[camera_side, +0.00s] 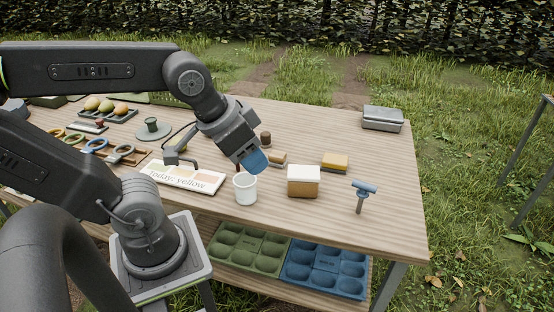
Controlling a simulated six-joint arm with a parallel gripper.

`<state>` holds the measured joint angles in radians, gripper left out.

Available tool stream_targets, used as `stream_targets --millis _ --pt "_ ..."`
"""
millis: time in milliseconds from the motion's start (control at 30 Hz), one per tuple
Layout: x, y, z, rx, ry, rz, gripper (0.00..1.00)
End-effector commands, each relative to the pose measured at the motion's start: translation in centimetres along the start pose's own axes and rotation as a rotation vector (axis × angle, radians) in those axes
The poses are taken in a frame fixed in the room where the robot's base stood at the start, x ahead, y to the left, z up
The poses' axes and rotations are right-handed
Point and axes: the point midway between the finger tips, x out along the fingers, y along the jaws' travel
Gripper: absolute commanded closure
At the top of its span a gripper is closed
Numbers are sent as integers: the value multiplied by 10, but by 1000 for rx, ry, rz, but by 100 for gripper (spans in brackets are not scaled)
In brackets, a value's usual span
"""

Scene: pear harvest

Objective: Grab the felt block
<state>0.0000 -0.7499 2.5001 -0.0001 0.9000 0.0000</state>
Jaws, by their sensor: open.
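No block is plainly recognisable as felt. A small tan block (277,158) lies on the table just right of my gripper, and a yellow-topped block with a darker lower part (335,162) lies farther right. I cannot tell which is the felt block. My gripper (254,162) points down over the table, its blue tip above and behind a white cup and left of both blocks. Its jaws are open, with no block seen between them. The gap between the fingers is largely hidden from this side.
A white cup (245,189), a tan box with a white top (303,182) and a blue-headed tool (363,195) stand along the front. A sign (180,178) reads "Today: yellow". A grey metal case (382,119) sits at the back right. Trays (325,268) fill the lower shelf.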

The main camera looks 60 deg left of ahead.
Motion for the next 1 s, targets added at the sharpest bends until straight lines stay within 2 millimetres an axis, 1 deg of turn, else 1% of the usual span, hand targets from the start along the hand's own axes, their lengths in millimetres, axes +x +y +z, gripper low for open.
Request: stream_targets --millis 67,100,433,667,767,867,967,1000 --pt "0 0 0 0 0 0 57" --pt "0 0 0 0 0 0 56" --pt "0 0 0 0 0 0 24" --pt "0 0 0 -2 -1 0 23" --pt "2 -2 -6 -41 -23 5 23" --pt "8 -6 -21 -144 -82 22 23" --pt "19 -15 -45 -312 -167 51 23" --pt "24 -21 -56 -387 -204 65 23"
